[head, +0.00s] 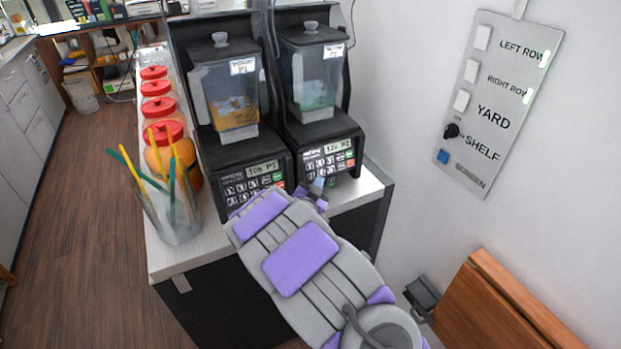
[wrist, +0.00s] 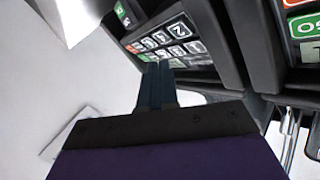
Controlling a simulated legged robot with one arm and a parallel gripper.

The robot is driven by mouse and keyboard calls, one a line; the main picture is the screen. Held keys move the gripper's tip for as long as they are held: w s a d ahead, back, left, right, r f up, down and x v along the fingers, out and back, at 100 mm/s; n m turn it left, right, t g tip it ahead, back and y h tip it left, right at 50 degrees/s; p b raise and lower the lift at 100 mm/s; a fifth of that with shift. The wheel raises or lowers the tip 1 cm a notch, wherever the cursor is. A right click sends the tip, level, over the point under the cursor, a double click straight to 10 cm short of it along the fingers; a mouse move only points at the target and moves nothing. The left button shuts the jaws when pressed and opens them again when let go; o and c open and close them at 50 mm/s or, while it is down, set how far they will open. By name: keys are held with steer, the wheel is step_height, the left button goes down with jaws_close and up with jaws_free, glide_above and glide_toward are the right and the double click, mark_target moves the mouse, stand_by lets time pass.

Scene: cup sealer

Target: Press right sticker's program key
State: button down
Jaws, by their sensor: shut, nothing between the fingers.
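The right machine (head: 318,142) carries a sticker (head: 334,51) that reads P2 on its clear jug. Its display (head: 338,147) seems to read 12s P2, above a keypad. The left machine's sticker (head: 242,66) seems to read P1. My gripper (head: 319,186) is shut and empty, just in front of the right machine's keypad, part of which it hides. In the wrist view its closed fingers (wrist: 157,85) point at a keypad (wrist: 170,42) with white number keys. Their tips overlap its near edge; I cannot tell whether they touch it.
A glass of coloured straws (head: 173,205) stands at the counter's front left, beside red-lidded jars (head: 165,132). A wall panel (head: 490,95) with labelled switches hangs on the right. A wooden piece (head: 505,310) is at the lower right. Another panel with red and green keys (wrist: 308,28) is right in the wrist view.

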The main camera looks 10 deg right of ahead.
steer(key=shift+s+d+r+b, duration=0.2)
steer(key=shift+s+r, duration=0.05)
steer(key=shift+s, duration=0.4)
steer(key=shift+s+d+r+b, duration=0.15)
steer(key=shift+s+r+b, duration=0.05)
steer(key=shift+s, duration=0.4)
